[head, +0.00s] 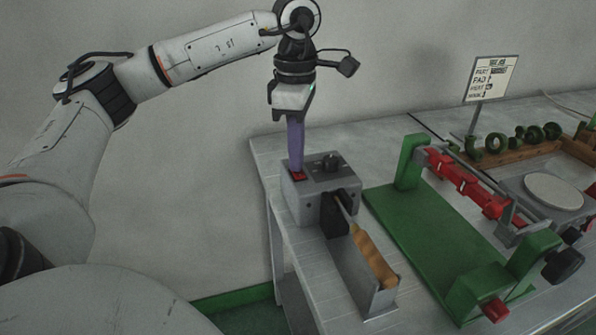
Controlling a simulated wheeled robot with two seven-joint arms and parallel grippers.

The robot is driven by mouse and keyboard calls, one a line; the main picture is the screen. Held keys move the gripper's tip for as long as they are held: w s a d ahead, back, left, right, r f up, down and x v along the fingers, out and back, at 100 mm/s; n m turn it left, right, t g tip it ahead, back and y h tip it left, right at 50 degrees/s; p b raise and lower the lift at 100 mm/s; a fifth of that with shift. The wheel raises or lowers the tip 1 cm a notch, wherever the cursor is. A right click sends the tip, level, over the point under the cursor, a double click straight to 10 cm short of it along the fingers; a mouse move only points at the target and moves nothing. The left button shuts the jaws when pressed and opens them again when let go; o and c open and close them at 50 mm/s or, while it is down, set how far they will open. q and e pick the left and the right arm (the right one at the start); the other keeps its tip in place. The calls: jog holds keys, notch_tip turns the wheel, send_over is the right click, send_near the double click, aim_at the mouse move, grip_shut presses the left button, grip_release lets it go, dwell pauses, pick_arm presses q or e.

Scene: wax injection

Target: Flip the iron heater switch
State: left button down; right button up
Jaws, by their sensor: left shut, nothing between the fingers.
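The iron heater (297,206) is a grey box near the left end of the bench. An iron with a wooden handle (373,256) rests in a metal holder (378,301) in front of the heater. My right gripper is not in view.
A green fixture (425,235) with red clamps (462,182) stands right of the heater. Behind it are a sign (491,79), a wooden rack (518,154) with green parts and a round pale plate (553,191). The bench's left edge (262,180) is close to the heater.

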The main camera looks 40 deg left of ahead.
pick_arm(q)
jog(key=shift+s+f, duration=0.1)
jog(key=shift+f, duration=0.15)
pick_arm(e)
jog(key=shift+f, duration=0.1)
pick_arm(q)
notch_tip(320, 180, up, 2)
jog(key=shift+r+p, duration=0.1)
jog(key=shift+p, duration=0.9)
notch_tip(320, 180, up, 3)
jog(key=shift+f+p, duration=0.1)
jog(key=shift+p, duration=1.1)
jog(key=shift+r+p, duration=0.55)
jog(key=shift+r, duration=0.15)
jog(key=shift+r+p, duration=0.3)
jog(key=shift+r, duration=0.1)
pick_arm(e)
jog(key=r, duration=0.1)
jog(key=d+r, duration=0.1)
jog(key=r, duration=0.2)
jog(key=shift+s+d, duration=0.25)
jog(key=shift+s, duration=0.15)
